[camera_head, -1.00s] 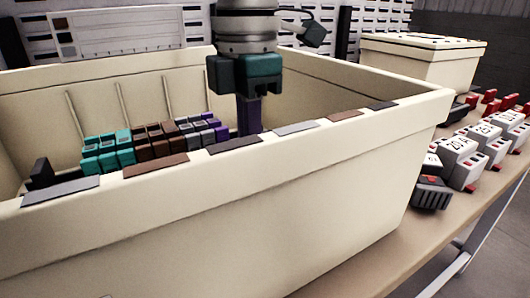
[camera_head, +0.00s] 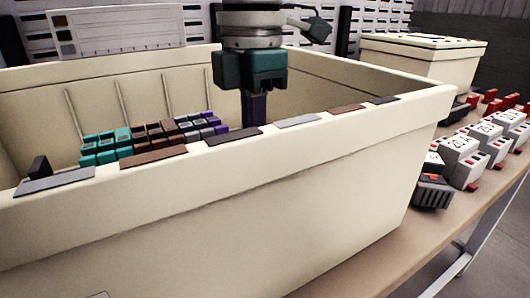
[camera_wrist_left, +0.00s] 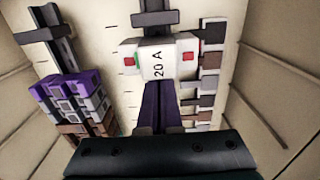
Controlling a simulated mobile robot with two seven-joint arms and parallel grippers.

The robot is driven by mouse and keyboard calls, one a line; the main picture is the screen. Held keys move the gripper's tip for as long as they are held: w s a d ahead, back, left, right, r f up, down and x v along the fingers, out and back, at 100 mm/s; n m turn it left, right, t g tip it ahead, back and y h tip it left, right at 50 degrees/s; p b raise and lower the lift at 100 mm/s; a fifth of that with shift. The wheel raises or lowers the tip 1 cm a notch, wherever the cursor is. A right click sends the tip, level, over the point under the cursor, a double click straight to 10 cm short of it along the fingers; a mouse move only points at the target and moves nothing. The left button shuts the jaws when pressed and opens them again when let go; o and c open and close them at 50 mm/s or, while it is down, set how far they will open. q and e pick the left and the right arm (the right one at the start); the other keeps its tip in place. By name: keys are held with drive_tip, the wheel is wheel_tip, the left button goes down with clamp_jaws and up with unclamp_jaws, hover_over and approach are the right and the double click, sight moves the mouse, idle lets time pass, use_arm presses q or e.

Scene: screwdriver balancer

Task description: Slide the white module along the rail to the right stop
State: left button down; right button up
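In the head view the left gripper (camera_head: 254,109) points down into the cream bin (camera_head: 270,205), whose front wall hides the module. My right gripper is out of view.
Teal, brown, grey and purple modules (camera_head: 150,140) stand in a row inside the bin. The bin's front rim carries flat coloured labels (camera_head: 298,120). Several white modules (camera_head: 462,160) stand on the table at right, near a lidded cream box (camera_head: 418,65).

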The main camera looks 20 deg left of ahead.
use_arm(q)
drive_tip(key=shift+w+d+b, duration=0.4)
idle(0.8)
drive_tip(key=shift+s+a+r, duration=0.1)
idle(0.7)
drive_tip(key=shift+s+a+p, duration=0.2)
drive_tip(key=shift+p, duration=0.3)
drive_tip(key=shift+r+p, duration=0.85)
drive_tip(key=shift+r, duration=0.1)
wheel_tip(320, 180, up, 19)
drive_tip(key=p, duration=1.5)
drive_tip(key=shift+s+a+r+p, duration=0.2)
drive_tip(key=shift+s+a+p, duration=0.05)
drive_tip(key=shift+s+p, duration=0.1)
